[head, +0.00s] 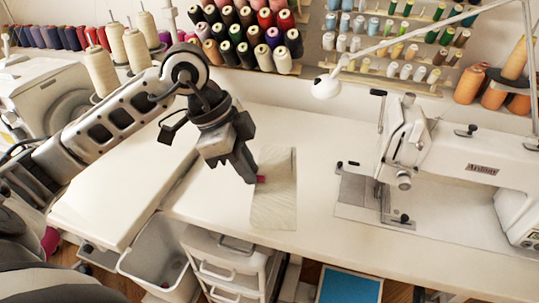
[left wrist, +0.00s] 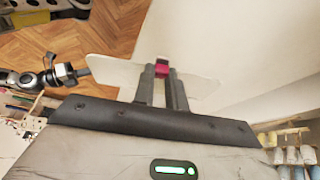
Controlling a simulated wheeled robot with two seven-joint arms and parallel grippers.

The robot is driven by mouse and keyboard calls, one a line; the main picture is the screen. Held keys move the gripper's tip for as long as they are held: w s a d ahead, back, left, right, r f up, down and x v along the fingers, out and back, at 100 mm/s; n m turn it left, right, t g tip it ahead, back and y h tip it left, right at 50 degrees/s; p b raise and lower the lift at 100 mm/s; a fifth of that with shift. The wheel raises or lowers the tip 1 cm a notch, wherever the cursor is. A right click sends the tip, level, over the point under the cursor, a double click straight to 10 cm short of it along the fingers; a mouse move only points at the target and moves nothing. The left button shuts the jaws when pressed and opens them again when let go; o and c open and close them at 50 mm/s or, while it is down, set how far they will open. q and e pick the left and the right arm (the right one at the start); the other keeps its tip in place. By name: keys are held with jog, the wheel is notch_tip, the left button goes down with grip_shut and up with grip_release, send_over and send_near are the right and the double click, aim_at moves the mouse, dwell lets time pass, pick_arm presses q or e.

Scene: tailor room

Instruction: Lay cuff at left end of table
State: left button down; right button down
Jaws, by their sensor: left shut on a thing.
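The cuff (head: 282,190) appears as a pale beige, striped rectangular panel at the middle of the white table (head: 330,130), near its front edge. A small red-pink piece sits at its left side. My left gripper (head: 252,180) is shut on this red piece, which shows between the fingertips in the left wrist view (left wrist: 161,68). The pale panel (left wrist: 115,73) spreads to both sides of the fingers there. I cannot tell whether the panel touches the table or hangs slightly above it. My right gripper is not in view.
The table's left end (head: 110,185) is bare beyond a seam or step. A white sewing machine (head: 450,155) stands to the right. Thread spools (head: 250,40) line the back. A white bin (head: 160,255) and drawers (head: 225,275) stand below the front edge.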

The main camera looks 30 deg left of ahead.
pick_arm(q)
jog(key=shift+a+n+t, duration=0.2)
jog(key=shift+n+t, duration=0.1)
jog(key=shift+n, duration=0.6)
jog(key=w+a+f, duration=0.2)
jog(key=w+f, duration=0.1)
jog(key=w+a+f, duration=0.6)
jog(key=w, duration=0.1)
jog(key=shift+a, duration=0.2)
jog(key=shift+w+a+f, duration=0.2)
jog(key=shift+w+f, duration=0.05)
jog(key=shift+f, duration=0.1)
notch_tip(320, 180, down, 3)
jog(key=shift+a+f, duration=0.1)
jog(key=c, duration=1.4)
grip_release()
jog(key=shift+c, duration=0.2)
